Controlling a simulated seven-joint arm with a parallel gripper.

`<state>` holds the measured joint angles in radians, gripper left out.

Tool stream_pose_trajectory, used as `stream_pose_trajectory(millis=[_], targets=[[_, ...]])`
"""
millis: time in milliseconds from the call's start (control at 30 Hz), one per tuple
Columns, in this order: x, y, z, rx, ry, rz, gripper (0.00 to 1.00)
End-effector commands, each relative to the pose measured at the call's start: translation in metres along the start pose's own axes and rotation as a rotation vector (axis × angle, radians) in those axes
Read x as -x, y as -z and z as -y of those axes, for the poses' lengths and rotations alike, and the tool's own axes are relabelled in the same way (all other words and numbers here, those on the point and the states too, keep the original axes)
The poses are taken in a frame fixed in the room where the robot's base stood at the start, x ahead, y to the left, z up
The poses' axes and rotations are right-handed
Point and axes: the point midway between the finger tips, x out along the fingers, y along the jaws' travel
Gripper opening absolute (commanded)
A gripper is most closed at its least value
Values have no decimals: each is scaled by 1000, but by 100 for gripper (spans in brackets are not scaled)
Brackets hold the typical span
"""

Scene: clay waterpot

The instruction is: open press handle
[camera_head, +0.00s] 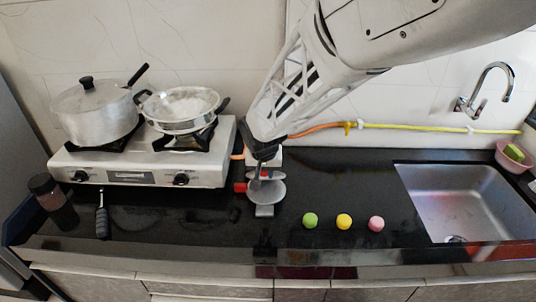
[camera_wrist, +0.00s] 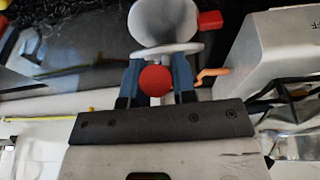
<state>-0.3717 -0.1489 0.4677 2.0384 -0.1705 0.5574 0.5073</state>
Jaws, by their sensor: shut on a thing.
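The press (camera_head: 269,191) stands on the black counter to the right of the stove, with a grey round plate and a red block at its left side. My gripper (camera_head: 263,167) is right above it and hides its upper part. In the wrist view, the press's grey round plate (camera_wrist: 163,20) and a pale ring lie just beyond my blue fingers (camera_wrist: 157,66). A round red end of the press handle (camera_wrist: 155,80) sits between the two fingers, which are shut on the handle. How far the handle is raised cannot be told.
A stove (camera_head: 150,165) with a lidded pot (camera_head: 95,112) and a pan (camera_head: 180,110) is at left. Green (camera_head: 310,220), yellow (camera_head: 344,222) and pink (camera_head: 376,224) balls lie right of the press. A sink (camera_head: 470,200) is at right. A dark-handled tool (camera_head: 102,222) lies in front of the stove.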

Motion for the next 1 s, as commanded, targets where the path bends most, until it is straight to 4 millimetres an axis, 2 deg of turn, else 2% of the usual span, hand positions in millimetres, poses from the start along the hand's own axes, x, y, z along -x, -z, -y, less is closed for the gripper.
stream_pose_trajectory(millis=[300,767,1000], targets=[[8,11,0,1,0,-1,17],[9,13,0,1,0,-1,17],[13,20,0,1,1,-2,17]])
